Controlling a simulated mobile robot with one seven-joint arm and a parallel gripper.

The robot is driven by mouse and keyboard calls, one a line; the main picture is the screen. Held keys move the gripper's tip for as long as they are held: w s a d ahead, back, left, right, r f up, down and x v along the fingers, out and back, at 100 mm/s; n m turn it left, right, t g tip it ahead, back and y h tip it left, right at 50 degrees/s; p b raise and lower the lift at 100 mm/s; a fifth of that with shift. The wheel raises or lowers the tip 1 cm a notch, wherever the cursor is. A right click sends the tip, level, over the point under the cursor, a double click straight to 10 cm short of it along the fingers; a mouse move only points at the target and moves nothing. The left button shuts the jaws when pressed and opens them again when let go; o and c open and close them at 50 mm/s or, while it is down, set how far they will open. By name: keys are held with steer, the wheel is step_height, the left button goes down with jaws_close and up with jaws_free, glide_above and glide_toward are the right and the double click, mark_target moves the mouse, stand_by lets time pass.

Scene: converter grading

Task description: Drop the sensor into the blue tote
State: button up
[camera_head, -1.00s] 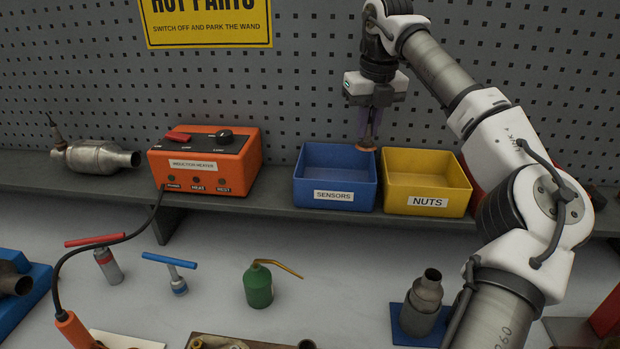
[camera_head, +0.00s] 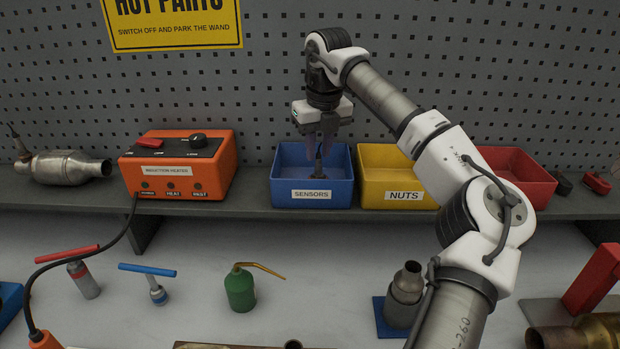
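The blue tote (camera_head: 312,199), labelled SENSORS, stands on the shelf against the pegboard. My gripper (camera_head: 320,148) points down above it, near its middle from left to right. The slim dark sensor (camera_head: 318,165) hangs upright between the fingers, and the gripper looks shut on it. Its lower end shows in front of the tote's inner back wall. I cannot make out whether it touches the tote. The fingertips are small and partly blend with the background.
A yellow NUTS tote (camera_head: 397,196) is right beside the blue one, with a red tote (camera_head: 525,180) beyond it. An orange induction heater (camera_head: 178,165) stands to the left. A green oil can (camera_head: 240,290) and T-handled tools (camera_head: 155,285) stand on the bench below.

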steer(key=shift+o, duration=1.4)
steer(key=shift+r, duration=0.1)
step_height(320, 180, up, 14)
steer(key=s+b, duration=0.1)
steer(key=s, duration=0.1)
steer(key=shift+d+f+b, duration=0.25)
steer(key=shift+d+b, duration=0.15)
